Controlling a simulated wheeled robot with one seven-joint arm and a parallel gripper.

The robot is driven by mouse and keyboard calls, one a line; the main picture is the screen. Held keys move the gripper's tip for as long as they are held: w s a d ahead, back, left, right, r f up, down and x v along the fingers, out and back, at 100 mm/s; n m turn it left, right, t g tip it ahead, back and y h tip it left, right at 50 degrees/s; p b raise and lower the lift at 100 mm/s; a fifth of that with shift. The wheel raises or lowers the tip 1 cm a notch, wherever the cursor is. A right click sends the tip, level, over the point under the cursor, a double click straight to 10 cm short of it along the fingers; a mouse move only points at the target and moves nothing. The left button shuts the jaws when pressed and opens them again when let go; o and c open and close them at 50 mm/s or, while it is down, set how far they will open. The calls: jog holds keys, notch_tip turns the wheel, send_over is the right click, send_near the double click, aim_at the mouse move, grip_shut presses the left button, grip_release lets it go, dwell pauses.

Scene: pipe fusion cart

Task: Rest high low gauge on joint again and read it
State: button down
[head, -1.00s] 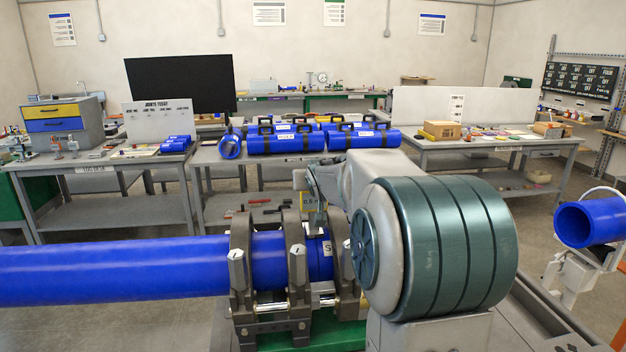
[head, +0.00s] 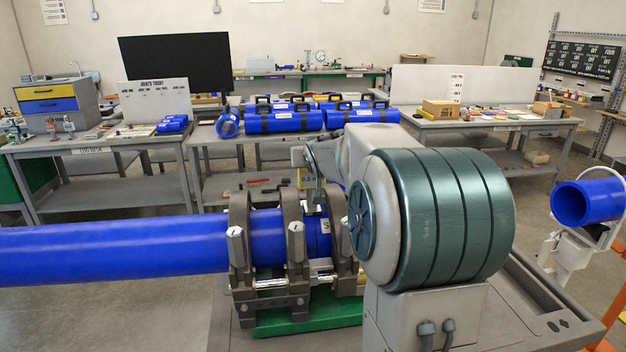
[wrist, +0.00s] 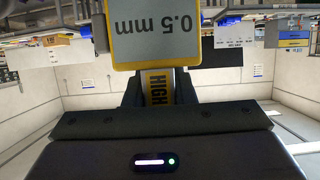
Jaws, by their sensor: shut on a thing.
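My gripper (wrist: 165,90) is shut on the high low gauge, whose grey display (wrist: 165,35) in a yellow frame reads 0.5 mm, upside down in the wrist view. A yellow label with HIGH shows on its stem between the fingers. In the head view the gauge (head: 308,183) is small, just above the clamped blue pipe (head: 266,238), and partly hidden by my arm. The joint lies among the grey clamp rings (head: 296,240). Whether the gauge touches the pipe cannot be told; its foot is hidden.
A long blue pipe (head: 110,250) runs left from the clamps. A short blue pipe piece (head: 588,202) is held at the far right. Open floor lies between the cart and benches.

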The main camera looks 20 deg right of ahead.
jog(key=shift+f, duration=0.45)
notch_tip(320, 180, up, 8)
jog(key=p, duration=0.7)
jog(key=shift+f, duration=0.15)
jog(key=shift+w, duration=0.15)
